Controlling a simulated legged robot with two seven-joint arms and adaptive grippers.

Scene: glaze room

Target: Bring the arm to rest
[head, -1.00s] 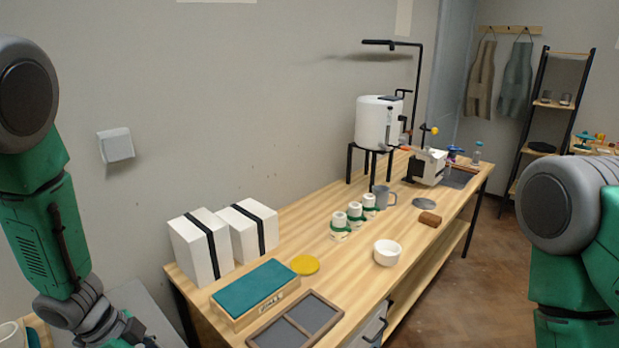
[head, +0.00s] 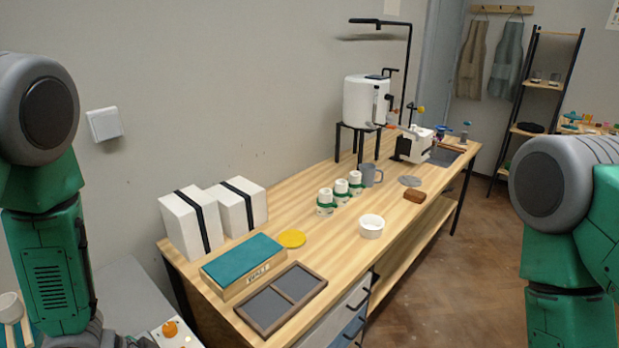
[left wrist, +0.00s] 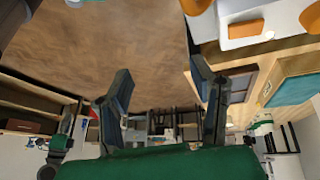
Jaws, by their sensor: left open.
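My left arm (head: 48,255) hangs at the left edge of the head view, its lower end running out of the bottom of the picture. My left gripper (left wrist: 162,92) shows in the left wrist view with its two dark fingers spread wide apart and nothing between them. Brown floor and the bench edge lie beyond the fingers there. My right arm (head: 565,240) shows at the right of the head view, bent beside the bench; its gripper is out of the picture.
The wooden bench (head: 318,260) holds two strapped white boxes (head: 187,222), a teal-topped block (head: 243,262), a dark framed tray (head: 262,310), a yellow disc (head: 292,239), a white bowl (head: 371,227), several green-banded rolls and a white drum (head: 363,101). Open floor (head: 440,295) lies right of the bench.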

